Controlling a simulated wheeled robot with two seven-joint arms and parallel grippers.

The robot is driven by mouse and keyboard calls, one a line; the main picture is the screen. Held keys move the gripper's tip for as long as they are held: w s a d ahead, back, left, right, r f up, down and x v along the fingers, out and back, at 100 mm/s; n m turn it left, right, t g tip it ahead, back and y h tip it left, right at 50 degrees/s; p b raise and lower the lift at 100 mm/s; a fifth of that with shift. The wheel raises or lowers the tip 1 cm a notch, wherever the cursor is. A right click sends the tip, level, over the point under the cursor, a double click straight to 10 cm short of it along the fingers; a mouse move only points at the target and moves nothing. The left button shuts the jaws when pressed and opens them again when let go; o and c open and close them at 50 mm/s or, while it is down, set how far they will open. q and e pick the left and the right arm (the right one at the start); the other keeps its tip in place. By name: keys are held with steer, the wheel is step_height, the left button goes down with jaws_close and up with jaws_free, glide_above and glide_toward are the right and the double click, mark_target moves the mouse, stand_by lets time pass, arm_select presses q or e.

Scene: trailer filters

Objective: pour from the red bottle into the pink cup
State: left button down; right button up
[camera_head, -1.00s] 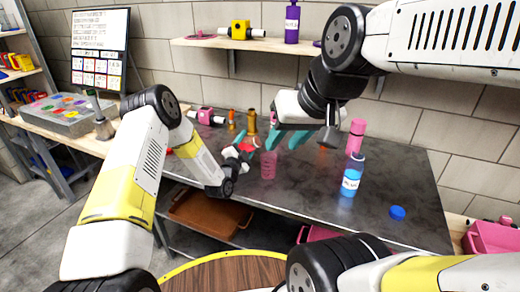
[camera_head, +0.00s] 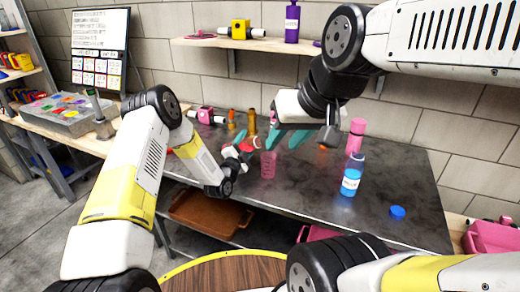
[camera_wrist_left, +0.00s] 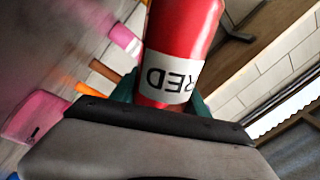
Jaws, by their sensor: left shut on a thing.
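The red bottle (camera_wrist_left: 180,45) fills the upper middle of the left wrist view, its white "RED" label upside down, between my teal fingers. In the head view my left gripper (camera_head: 243,146) is shut on the red bottle (camera_head: 251,144), which is partly hidden by the gripper and looks tilted. The pink cup (camera_head: 268,166) stands on the dark table (camera_head: 310,185), just right of and below the bottle. I cannot see any liquid leaving the bottle. My right gripper (camera_head: 286,137) is above and behind the cup, its teal fingers apart and empty.
Orange and brown items (camera_head: 252,122) and a pink-and-white device (camera_head: 207,115) are at the back left.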

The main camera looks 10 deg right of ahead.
arm_select(q)
steer(key=shift+w+a+m+p, duration=0.1)
steer(key=shift+m+p, duration=0.45)
steer(key=shift+m, duration=0.75)
stand_by(1.9)
steer(key=shift+s+d+r+m+h+p, duration=0.15)
steer(key=shift+d+r+m+h, duration=0.1)
steer(key=shift+r+m, duration=0.35)
steer(key=shift+s+d+r+m+h+p, duration=0.15)
steer(key=shift+r+m+h, duration=0.15)
steer(key=shift+m, duration=0.5)
stand_by(3.0)
